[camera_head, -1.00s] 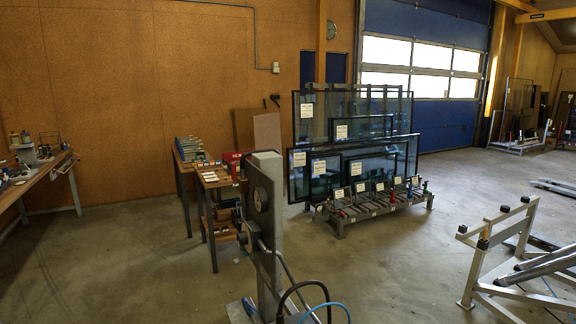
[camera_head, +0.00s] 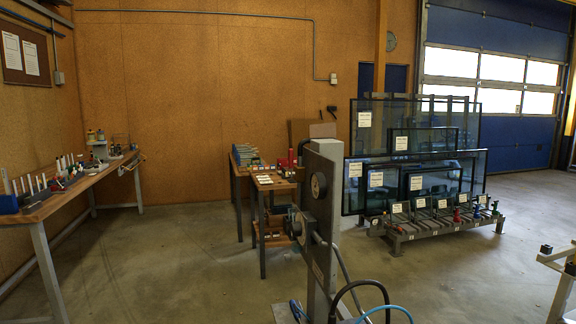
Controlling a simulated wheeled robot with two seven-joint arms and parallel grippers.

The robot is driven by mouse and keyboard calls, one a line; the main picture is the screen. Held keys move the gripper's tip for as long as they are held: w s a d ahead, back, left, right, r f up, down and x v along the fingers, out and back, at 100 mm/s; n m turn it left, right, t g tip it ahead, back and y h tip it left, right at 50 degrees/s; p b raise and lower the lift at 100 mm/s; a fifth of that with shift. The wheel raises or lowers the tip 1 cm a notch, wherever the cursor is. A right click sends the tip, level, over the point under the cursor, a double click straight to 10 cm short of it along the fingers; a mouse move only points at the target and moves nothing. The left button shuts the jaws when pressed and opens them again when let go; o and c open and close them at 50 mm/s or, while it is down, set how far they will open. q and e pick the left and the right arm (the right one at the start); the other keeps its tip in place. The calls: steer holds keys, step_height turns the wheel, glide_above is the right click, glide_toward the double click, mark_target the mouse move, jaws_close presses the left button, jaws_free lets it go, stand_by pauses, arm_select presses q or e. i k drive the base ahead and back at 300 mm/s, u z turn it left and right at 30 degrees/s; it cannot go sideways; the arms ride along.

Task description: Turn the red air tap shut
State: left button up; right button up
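I cannot make out a red air tap for certain. A grey upright post (camera_head: 325,165) with round dark discs on its side stands close in front of me. A black hose (camera_head: 362,285) and a blue hose (camera_head: 385,310) curve at its foot. A small red item (camera_head: 292,158) stands on the small bench behind the post, and another small red item (camera_head: 457,215) is on the glass rack; both are too small to identify. Neither of my grippers is in view.
A long workbench (camera_head: 60,200) with tools runs along the left wall. The small bench (camera_head: 265,185) stands behind the post. The glass rack (camera_head: 420,228) holds framed panes. A metal frame (camera_head: 563,300) is at the right edge. The floor (camera_head: 170,260) between the benches is clear.

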mark_target(292, 174)
steer(key=k, duration=0.3)
steer(key=u, duration=1.05)
steer(key=i, duration=1.65)
steer(key=z, duration=0.55)
